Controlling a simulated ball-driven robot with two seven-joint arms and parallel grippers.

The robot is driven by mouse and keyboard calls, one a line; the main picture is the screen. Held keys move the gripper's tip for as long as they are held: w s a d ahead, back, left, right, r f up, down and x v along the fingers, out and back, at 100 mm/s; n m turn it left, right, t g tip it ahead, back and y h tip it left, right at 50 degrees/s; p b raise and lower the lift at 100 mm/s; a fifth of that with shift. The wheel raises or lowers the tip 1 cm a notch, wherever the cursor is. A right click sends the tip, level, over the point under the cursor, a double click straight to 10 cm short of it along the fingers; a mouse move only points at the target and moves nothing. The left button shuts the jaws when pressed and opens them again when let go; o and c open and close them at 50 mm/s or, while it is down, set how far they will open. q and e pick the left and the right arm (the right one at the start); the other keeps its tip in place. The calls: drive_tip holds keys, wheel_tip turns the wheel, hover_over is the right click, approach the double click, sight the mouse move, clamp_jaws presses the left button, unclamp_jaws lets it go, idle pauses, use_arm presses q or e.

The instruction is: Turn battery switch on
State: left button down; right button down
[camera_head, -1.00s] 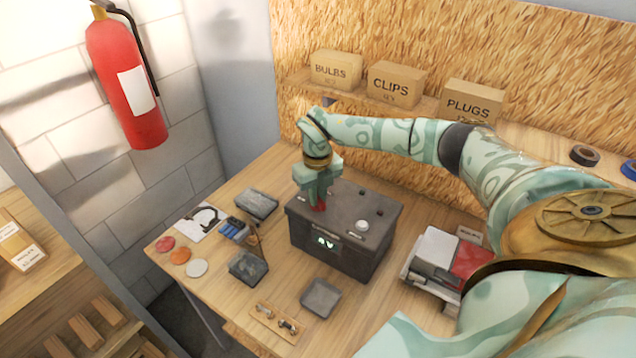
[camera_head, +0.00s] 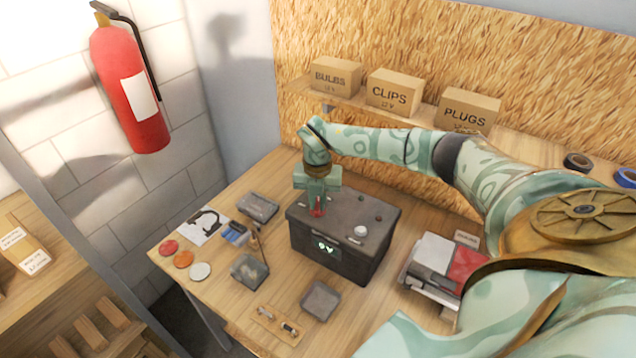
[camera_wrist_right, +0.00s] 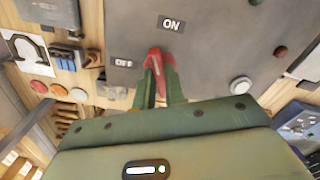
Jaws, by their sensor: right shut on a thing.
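The dark battery box (camera_head: 345,258) stands on the bench with a lit green display (camera_head: 325,247) on its front, which seems to read 0 V. The red switch handle (camera_wrist_right: 154,62) is on its top and also shows in the head view (camera_head: 318,211). My right gripper (camera_wrist_right: 158,75) points down over the box and is shut on the handle, one finger on each side. In the wrist view the handle's tip points between the OFF label (camera_wrist_right: 123,62) and the ON label (camera_wrist_right: 171,24). My left gripper is out of view.
A white knob (camera_head: 361,231) is on the box top, right of the switch. Grey trays (camera_head: 320,300), small parts and coloured discs (camera_head: 183,259) lie around the box. Labelled cartons (camera_head: 394,90) stand on the shelf behind. A red and white item (camera_head: 440,262) lies at right.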

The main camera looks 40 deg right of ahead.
drive_tip(key=m, duration=0.2)
drive_tip(key=shift+w+d+r+m+p, duration=0.1)
drive_tip(key=shift+m+p, duration=0.2)
drive_tip(key=shift+m, duration=0.1)
drive_tip(key=shift+r+m+p, duration=0.15)
drive_tip(key=shift+m+p, duration=0.2)
drive_tip(key=shift+m, duration=0.25)
drive_tip(key=shift+m+p, duration=0.35)
drive_tip(key=shift+m, duration=0.55)
drive_tip(key=c, duration=1.4)
unclamp_jaws()
drive_tip(key=shift+f, duration=0.2)
drive_tip(key=shift+o, duration=0.2)
drive_tip(key=shift+r, duration=0.1)
